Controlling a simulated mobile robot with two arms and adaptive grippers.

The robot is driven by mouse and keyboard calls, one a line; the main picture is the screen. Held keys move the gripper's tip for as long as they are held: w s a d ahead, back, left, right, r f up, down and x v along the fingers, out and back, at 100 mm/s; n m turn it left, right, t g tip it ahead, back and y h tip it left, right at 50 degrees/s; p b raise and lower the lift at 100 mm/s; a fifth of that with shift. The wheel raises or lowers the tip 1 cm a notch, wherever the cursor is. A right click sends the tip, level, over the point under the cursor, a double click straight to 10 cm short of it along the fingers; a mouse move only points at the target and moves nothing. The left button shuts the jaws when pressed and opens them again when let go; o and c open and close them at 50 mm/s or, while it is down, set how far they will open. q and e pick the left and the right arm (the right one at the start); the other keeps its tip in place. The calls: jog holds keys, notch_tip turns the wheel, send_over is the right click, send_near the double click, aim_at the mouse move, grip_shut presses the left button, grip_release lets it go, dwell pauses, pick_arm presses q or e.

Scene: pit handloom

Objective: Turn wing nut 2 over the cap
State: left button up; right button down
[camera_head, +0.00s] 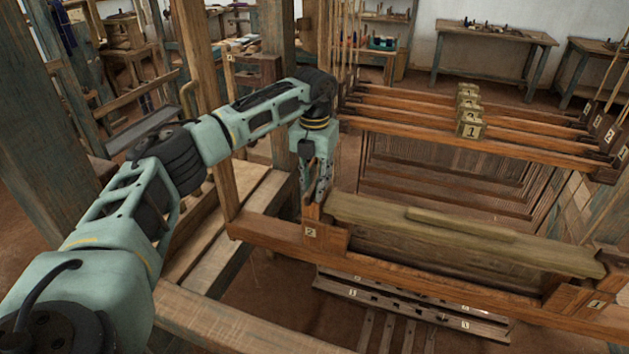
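My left gripper (314,192) points down at the left end of the loom's wooden beam, just above a post marked 2 (310,232). Its fingertips are at or very near the top of that post. The wing nut itself cannot be made out; it is too small or hidden by the fingers. Whether the fingers are open or closed on something is unclear. A greenish weathered wooden piece, which looks like the cap (375,215), lies along the beam to the right of the gripper. A block marked 1 (594,303) is at the beam's right end. My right gripper is not in view.
A thinner greenish strip (490,238) lies on the long piece. Behind are several parallel wooden bars (450,128) with numbered blocks (470,123). A slatted frame (410,303) sits lower in front. A thick wooden post (193,60) stands behind my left arm.

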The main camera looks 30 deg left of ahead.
pick_arm(q)
grip_shut()
jog(key=shift+m, duration=0.3)
jog(key=m, duration=0.8)
jog(key=shift+b, duration=0.3)
jog(key=m, duration=0.4)
jog(key=shift+m, duration=0.3)
jog(key=shift+w+m, duration=0.1)
jog(key=shift+m, duration=2.2)
jog(key=shift+o, duration=1.3)
grip_release()
